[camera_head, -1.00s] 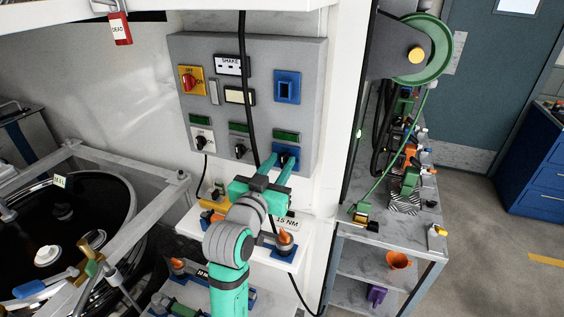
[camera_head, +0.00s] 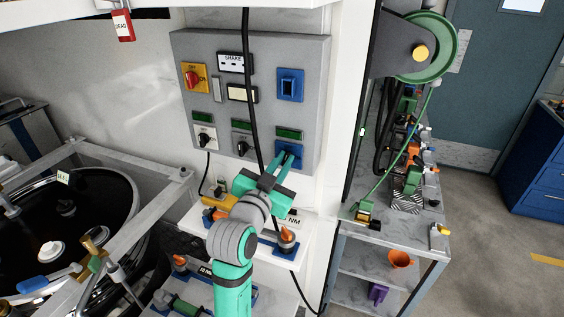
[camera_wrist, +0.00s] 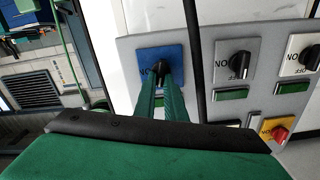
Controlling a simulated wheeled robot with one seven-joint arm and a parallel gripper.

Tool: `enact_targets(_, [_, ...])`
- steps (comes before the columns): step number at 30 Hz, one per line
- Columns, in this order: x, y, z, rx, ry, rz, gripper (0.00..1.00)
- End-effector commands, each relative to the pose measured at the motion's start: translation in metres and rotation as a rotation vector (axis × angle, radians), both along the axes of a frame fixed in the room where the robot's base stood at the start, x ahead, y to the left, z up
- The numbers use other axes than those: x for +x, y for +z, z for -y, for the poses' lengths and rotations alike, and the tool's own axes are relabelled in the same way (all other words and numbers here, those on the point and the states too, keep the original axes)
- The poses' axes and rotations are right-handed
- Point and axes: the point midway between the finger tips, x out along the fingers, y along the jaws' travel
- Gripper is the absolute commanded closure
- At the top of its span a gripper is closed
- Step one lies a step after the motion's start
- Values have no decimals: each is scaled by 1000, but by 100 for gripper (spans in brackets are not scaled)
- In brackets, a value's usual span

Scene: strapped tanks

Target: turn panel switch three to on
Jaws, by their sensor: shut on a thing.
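The grey panel (camera_head: 262,68) has a bottom row of three rotary switches. The third from the left has a blue plate (camera_head: 283,145) and a black knob. My gripper (camera_head: 287,160) reaches up to this blue switch, with its green fingers shut on the knob. In the wrist view the fingertips (camera_wrist: 161,78) close around the black knob (camera_wrist: 161,66) on the blue plate (camera_wrist: 146,58). The ON lettering is partly visible beside the knob; the fingers hide the rest. The grey-plate switch (camera_wrist: 238,63) and white-plate switch (camera_wrist: 309,56) stand beside it, untouched.
A black cable (camera_head: 247,60) hangs down the panel close to my gripper. A red and yellow switch (camera_head: 194,78) is at upper left, a blue socket (camera_head: 290,85) above. A shelf with orange-topped parts (camera_head: 287,237) lies below. An open tank (camera_head: 100,205) stands left.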

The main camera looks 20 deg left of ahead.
Motion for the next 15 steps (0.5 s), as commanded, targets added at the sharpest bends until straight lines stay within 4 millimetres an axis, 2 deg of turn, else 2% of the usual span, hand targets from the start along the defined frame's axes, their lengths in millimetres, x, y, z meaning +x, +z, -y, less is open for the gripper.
enact_targets(15, [-1,-2,4,490,2,19,100])
